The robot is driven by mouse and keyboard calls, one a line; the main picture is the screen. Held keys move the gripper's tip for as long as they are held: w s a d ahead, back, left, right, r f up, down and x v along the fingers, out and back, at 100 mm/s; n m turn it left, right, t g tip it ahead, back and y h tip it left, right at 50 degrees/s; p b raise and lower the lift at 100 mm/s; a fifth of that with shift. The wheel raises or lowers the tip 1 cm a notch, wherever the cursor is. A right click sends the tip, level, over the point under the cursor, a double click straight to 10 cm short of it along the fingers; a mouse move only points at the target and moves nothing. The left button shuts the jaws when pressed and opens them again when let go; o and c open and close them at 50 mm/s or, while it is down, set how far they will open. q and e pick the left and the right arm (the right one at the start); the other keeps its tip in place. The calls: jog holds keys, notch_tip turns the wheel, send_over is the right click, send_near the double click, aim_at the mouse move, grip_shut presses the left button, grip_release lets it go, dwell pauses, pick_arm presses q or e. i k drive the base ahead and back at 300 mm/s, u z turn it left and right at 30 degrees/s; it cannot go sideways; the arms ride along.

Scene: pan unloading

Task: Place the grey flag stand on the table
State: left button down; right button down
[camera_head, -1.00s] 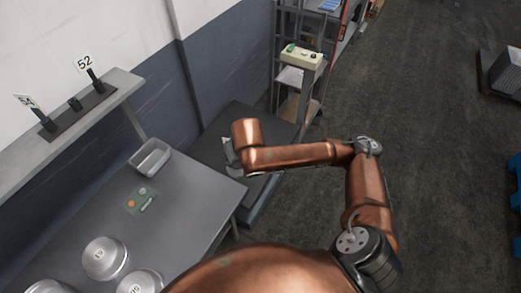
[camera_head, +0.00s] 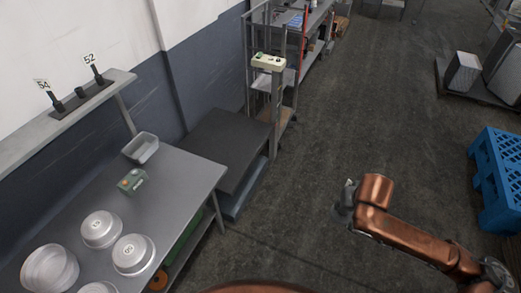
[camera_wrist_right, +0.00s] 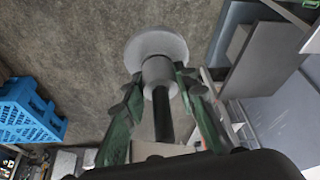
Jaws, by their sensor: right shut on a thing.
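My right gripper (camera_wrist_right: 160,92) is shut on the grey flag stand (camera_wrist_right: 157,48). In the wrist view the stand shows a round pale grey base, a grey collar and a dark post running between the green fingers. In the head view my right gripper (camera_head: 345,203) is small and partly hidden by its copper arm, above the open floor and well to the right of the table. The grey metal table (camera_head: 185,190) stands at the left. My left gripper is not in view.
On the table are several round metal pans (camera_head: 101,229), a metal tray (camera_head: 141,147) and a small green item (camera_head: 132,180). A wall shelf (camera_head: 52,122) holds number flags. A dark bench (camera_head: 215,150) adjoins the table.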

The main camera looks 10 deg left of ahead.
aim_at(230, 143)
jog(key=z, duration=0.45)
jog(key=i, duration=1.55)
jog(key=u, duration=0.75)
jog(key=i, duration=0.85)
jog(key=u, duration=1.4)
jog(key=i, duration=0.55)
jog(key=u, duration=0.5)
